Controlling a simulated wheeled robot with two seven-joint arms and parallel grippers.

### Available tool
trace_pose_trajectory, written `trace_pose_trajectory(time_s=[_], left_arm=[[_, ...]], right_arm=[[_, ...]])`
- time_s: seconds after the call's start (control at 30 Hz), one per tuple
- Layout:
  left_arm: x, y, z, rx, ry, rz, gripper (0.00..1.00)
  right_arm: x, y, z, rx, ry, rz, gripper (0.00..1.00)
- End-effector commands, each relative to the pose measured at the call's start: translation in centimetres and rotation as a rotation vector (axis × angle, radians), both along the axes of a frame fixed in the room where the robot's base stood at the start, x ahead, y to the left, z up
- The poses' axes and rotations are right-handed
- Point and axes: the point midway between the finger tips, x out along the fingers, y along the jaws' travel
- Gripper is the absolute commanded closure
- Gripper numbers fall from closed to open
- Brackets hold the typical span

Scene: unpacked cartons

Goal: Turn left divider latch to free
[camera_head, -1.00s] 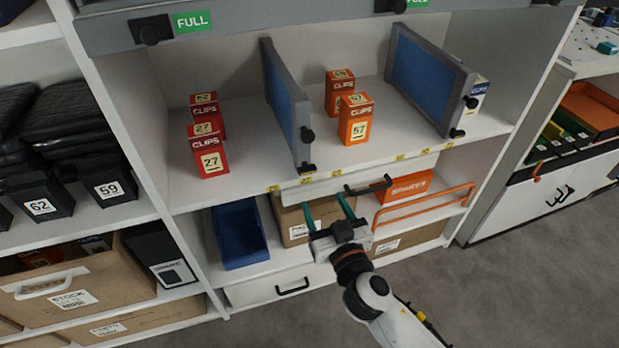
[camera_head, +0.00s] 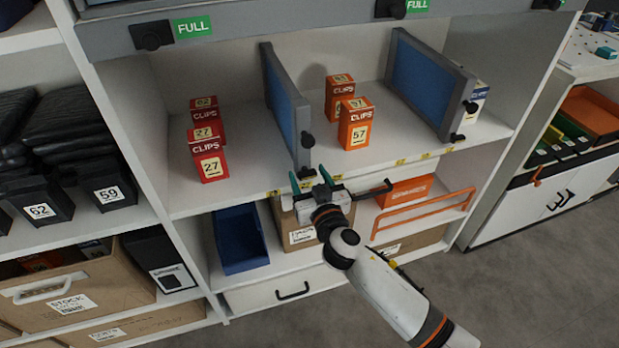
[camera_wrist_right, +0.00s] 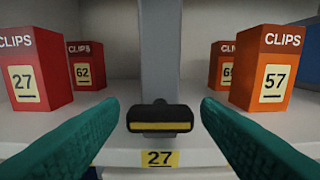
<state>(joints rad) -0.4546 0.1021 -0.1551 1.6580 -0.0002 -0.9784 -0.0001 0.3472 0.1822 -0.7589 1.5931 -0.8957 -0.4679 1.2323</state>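The left divider (camera_head: 283,100) is a blue panel with a grey frame, standing on the shelf between red and orange boxes. A black knob (camera_head: 307,139) sits on its front edge. The latch (camera_wrist_right: 160,117) at its foot is a black bar with a yellow stripe, lying crosswise in the right wrist view. My right gripper (camera_head: 309,178) is just in front of the divider's foot. Its green fingers are open, one on each side of the latch in the right wrist view, with gaps to both. Nothing is between them but the latch ahead. My left gripper is not in view.
Red clips boxes (camera_head: 209,155) stand left of the divider and orange ones (camera_head: 355,124) right. A second blue divider (camera_head: 421,82) stands farther right. Below the shelf are a blue bin (camera_head: 240,238) and an orange rail (camera_head: 425,212). A yellow 27 label (camera_wrist_right: 160,158) marks the shelf edge.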

Motion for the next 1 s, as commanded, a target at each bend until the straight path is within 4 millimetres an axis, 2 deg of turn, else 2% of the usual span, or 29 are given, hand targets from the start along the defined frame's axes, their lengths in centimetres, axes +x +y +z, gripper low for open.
trace_pose_trajectory(time_s=[0.03, 0.23, 0.63, 1.0], left_arm=[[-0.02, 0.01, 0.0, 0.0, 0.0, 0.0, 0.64], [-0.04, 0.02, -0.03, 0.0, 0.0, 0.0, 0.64], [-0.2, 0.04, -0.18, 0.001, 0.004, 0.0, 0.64], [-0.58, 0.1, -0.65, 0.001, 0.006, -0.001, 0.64]], right_arm=[[-0.01, 0.0, -0.01, 0.0, 0.0, 0.0, 0.51], [-0.03, -0.01, -0.02, 0.0, 0.0, 0.0, 0.83], [-0.08, 0.04, -0.09, -0.078, -0.024, 0.0, 0.83], [-0.07, 0.04, -0.09, -0.364, -0.116, -0.001, 0.83]])
